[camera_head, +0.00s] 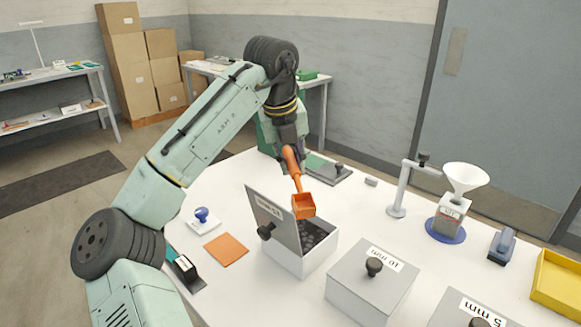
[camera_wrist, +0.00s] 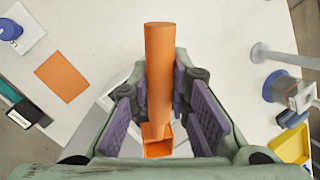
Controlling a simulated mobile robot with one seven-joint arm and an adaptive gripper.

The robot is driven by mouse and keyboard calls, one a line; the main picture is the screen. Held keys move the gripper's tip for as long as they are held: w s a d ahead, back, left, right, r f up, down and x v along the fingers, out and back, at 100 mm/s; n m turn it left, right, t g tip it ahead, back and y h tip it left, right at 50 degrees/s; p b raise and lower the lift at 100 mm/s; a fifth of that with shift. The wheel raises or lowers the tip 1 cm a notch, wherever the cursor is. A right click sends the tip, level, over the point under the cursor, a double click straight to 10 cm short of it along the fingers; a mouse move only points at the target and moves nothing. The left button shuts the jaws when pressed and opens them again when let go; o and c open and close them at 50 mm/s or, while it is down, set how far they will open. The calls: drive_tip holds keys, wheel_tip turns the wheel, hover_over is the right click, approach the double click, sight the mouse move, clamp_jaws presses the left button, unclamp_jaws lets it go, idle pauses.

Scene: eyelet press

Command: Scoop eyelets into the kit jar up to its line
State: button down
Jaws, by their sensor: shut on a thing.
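My gripper (camera_head: 291,158) is shut on the orange handle of a scoop (camera_head: 304,205); the handle also shows between the finger pads in the wrist view (camera_wrist: 159,70). The scoop's square cup hangs above an open white bin (camera_head: 303,263) holding dark eyelets (camera_head: 312,236). The bin's grey lid (camera_head: 272,217) stands tilted up at its left side. I cannot tell whether the cup holds eyelets. The kit jar (camera_head: 449,217) stands on a blue disc at the right, with a white funnel (camera_head: 466,178) over it. Its fill level cannot be made out.
Two closed bins, one marked 10 mm (camera_head: 370,283) and one marked 5 mm (camera_head: 468,312), stand in front. A grey post (camera_head: 399,190) stands left of the jar. A yellow tray (camera_head: 559,281) is at far right. An orange mat (camera_head: 226,250) lies left of the open bin.

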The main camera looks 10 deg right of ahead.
drive_tip(key=shift+s+f+t+b, duration=0.35)
drive_tip(key=shift+t+b, duration=0.35)
drive_tip(key=shift+b, duration=1.6)
drive_tip(key=shift+s+f+t+b, duration=0.35)
drive_tip(key=shift+t+b, duration=0.35)
drive_tip(key=shift+b, duration=1.55)
drive_tip(key=shift+b, duration=0.45)
wheel_tip(320, 180, down, 7)
drive_tip(key=b, duration=0.2)
drive_tip(key=shift+a+r, duration=0.1)
drive_tip(key=shift+r, duration=0.05)
